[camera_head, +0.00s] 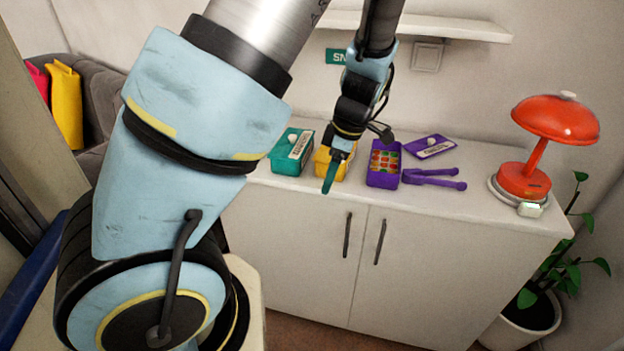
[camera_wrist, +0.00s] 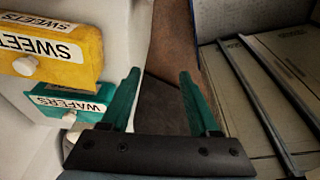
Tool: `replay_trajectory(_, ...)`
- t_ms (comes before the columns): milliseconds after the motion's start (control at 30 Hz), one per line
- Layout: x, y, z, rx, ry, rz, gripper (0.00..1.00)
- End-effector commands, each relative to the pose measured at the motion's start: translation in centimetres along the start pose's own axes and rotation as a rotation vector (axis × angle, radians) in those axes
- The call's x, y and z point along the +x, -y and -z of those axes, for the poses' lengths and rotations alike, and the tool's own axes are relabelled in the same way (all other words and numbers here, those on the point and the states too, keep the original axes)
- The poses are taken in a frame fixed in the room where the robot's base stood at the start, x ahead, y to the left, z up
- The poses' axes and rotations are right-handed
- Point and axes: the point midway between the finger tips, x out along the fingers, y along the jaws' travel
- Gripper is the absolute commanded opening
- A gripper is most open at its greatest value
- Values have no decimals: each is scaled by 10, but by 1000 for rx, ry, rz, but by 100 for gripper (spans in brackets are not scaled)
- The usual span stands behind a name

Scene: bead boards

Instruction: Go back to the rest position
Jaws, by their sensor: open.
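My gripper (camera_head: 334,172) hangs at the front edge of the white cabinet, in front of the yellow box (camera_head: 323,161) and partly covering it. In the wrist view my gripper (camera_wrist: 159,76) has its two green fingers apart, with nothing between them. The yellow box, labelled SWEETS (camera_wrist: 60,62), and the teal box, labelled WAFERS (camera_wrist: 62,108), lie left of the fingers there, clear of them. The teal box (camera_head: 287,160) also shows in the head view, left of the yellow one.
On the white cabinet (camera_head: 300,215) are an open purple box (camera_head: 383,179) with colourful contents, a purple lid (camera_head: 430,147), purple tongs (camera_head: 434,179) and a red lamp (camera_head: 556,119). A wall shelf (camera_head: 450,26) is above. A potted plant (camera_head: 530,312) stands at right.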

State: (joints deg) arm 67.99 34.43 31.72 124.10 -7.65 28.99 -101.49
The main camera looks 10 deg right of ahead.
Motion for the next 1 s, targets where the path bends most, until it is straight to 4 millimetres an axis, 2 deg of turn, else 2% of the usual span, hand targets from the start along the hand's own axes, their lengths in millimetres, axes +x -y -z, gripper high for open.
replay_trajectory(267, 4, 0, 16, 58, -2, 1, 62)
replay_trajectory(467, -3, 18, 59, 267, 92, 16, 62)
replay_trajectory(700, -22, 51, 116, 635, 187, -61, 62)
replay_trajectory(1000, -46, 96, 173, 1077, 154, -194, 62)
